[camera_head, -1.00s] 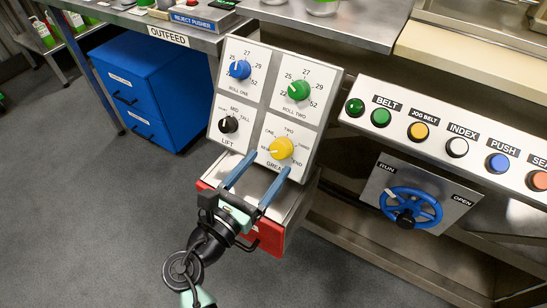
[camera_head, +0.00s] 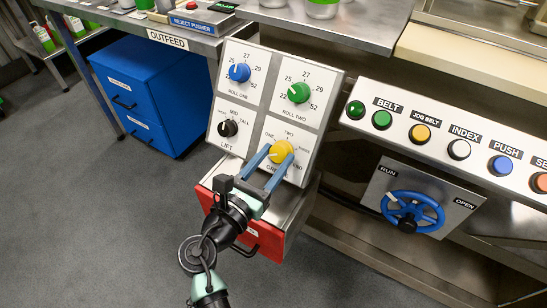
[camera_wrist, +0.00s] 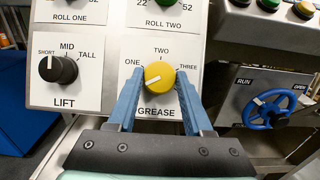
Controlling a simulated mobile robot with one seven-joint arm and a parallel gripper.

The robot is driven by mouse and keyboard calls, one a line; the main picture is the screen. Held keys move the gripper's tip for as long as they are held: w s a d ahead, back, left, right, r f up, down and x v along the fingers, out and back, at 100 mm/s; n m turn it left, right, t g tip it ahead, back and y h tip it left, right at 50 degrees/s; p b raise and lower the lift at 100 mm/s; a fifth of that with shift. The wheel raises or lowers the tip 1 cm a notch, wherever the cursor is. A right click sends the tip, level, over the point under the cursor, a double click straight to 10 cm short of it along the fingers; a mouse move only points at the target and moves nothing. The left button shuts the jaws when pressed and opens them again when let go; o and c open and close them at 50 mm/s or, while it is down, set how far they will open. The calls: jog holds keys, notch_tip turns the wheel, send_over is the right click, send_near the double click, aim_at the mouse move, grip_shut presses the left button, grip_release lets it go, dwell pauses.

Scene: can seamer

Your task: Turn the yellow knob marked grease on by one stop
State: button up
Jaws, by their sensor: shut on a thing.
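The yellow knob (camera_head: 281,150) marked GREASE is at the lower right of a white tilted panel (camera_head: 246,165). In the wrist view the knob (camera_wrist: 160,72) has ONE, TWO and THREE around it. Its white mark points left and slightly down, below ONE; the left finger hides the label there. My gripper (camera_head: 279,155) has its two blue fingers on either side of the knob and is shut on it. In the wrist view the gripper (camera_wrist: 159,78) reaches up from below, one finger left and one right of the knob.
A black LIFT knob (camera_head: 228,128) is to the left. A blue ROLL ONE knob (camera_head: 240,72) and a green ROLL TWO knob (camera_head: 299,92) are above. A button panel (camera_head: 440,145) and a blue handwheel (camera_head: 413,209) stand to the right. A red drawer (camera_head: 262,243) is below.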

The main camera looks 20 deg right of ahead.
grip_shut()
jog(key=shift+m, duration=0.4)
jog(key=m+g, duration=0.1)
jog(key=m, duration=0.1)
jog(key=m+g+h, duration=0.1)
jog(key=m, duration=0.1)
jog(key=m+g, duration=0.2)
jog(key=m, duration=0.1)
jog(key=shift+w+a+r+h, duration=0.1)
jog(key=shift+w+a+h, duration=0.05)
jog(key=shift+w+h, duration=0.15)
jog(key=m+g, duration=0.2)
jog(key=m, duration=0.1)
jog(key=m+g+p, duration=0.1)
jog(key=m, duration=0.3)
jog(key=shift+w+g, duration=0.1)
jog(key=shift+g, duration=0.3)
jog(key=shift+m+y, duration=0.3)
jog(key=shift+y, duration=0.1)
jog(key=o, duration=1.1)
grip_release()
jog(key=shift+r, duration=0.1)
